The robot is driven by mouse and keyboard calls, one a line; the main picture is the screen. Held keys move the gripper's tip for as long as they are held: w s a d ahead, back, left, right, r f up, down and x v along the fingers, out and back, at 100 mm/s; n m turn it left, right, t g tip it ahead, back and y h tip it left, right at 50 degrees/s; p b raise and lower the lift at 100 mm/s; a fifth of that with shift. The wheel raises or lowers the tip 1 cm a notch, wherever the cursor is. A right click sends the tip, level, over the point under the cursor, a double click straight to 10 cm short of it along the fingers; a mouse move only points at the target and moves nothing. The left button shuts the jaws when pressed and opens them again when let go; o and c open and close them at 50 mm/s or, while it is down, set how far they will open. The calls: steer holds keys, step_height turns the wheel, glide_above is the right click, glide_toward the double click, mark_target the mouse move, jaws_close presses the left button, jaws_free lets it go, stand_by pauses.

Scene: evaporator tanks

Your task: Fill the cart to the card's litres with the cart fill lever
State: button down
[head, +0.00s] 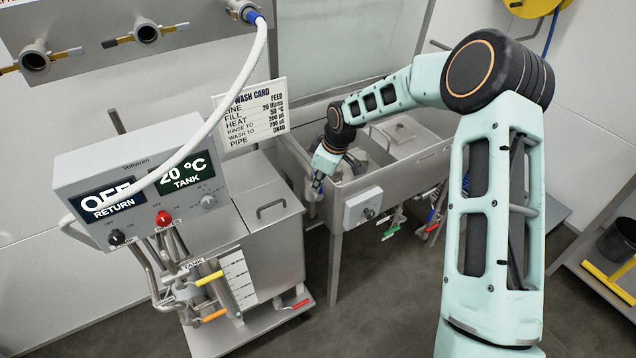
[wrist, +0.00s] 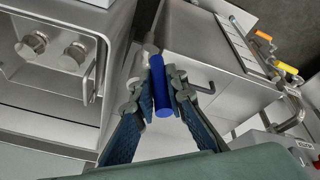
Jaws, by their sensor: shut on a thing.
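My gripper (head: 318,180) is at the front left corner of the steel sink, beside the cart. In the wrist view its fingers (wrist: 163,92) are shut on a blue lever handle (wrist: 162,84), with one finger on each side. The handle is mostly hidden in the head view. The cart (head: 275,240) is a steel tank with a lid, below and left of my gripper. A white level scale (head: 239,281) is on its front; its reading is too small to tell. The wash card (head: 255,115) reads FILL 20 litres.
The cart's control box (head: 135,180) shows OFF for return and 20 °C for tank. A white hose (head: 235,85) hangs in front of it. The sink (head: 400,165) has a grey box (head: 363,206) and coloured valve handles below. Yellow and orange handles (head: 209,278) are on the cart's pipes.

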steer(key=shift+d, duration=0.15)
steer(key=c, duration=1.9)
jaws_free()
steer(key=shift+c, duration=0.2)
steer(key=v, duration=1.2)
stand_by(0.9)
